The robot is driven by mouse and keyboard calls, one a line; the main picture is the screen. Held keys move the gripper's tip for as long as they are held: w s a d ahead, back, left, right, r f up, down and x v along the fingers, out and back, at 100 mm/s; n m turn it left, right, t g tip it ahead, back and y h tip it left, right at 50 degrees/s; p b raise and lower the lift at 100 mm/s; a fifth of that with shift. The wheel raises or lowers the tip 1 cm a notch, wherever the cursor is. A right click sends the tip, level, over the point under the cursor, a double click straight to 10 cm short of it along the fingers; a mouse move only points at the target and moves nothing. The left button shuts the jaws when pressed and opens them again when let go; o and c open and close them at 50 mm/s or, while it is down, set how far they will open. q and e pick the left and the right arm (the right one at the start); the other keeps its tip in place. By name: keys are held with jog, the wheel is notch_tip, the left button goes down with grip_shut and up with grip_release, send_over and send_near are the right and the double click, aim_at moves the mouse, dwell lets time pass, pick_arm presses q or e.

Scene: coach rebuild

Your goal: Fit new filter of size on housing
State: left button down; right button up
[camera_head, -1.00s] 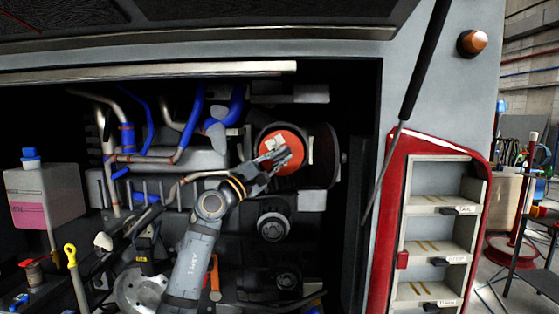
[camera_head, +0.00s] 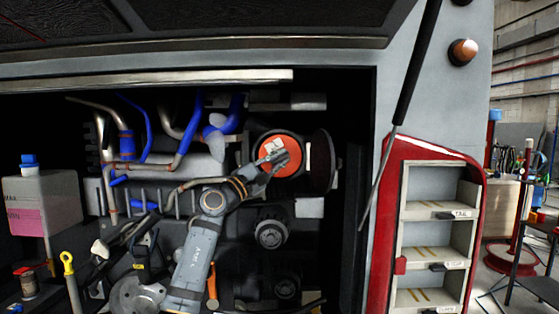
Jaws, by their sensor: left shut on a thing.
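A round orange-red disc with a pale label (camera_head: 268,146), apparently the end of the filter, sits inside a dark ring in the engine bay. My left gripper (camera_head: 279,159) is in front of it, its fingers shut at the face of the disc and covering part of it. The black round part (camera_head: 322,162) right beside the disc may be the housing's open cover; I cannot tell. How deep the filter sits is hidden. No size marking is readable. My right gripper is not in view.
Blue hoses and metal pipes (camera_head: 150,130) run to the upper left. A pulley-like round part (camera_head: 271,232) lies below the disc. A pink-filled tank (camera_head: 42,200) stands at the left. A black strut (camera_head: 402,120) and red-framed shelves (camera_head: 435,235) are at the right.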

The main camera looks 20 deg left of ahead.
pick_arm(q)
jog(key=shift+w+a, duration=0.1)
jog(key=shift+a, duration=0.05)
jog(key=c, duration=1.3)
grip_release()
jog(key=o, duration=0.4)
jog(key=shift+w+f, duration=0.1)
jog(key=shift+f, duration=0.05)
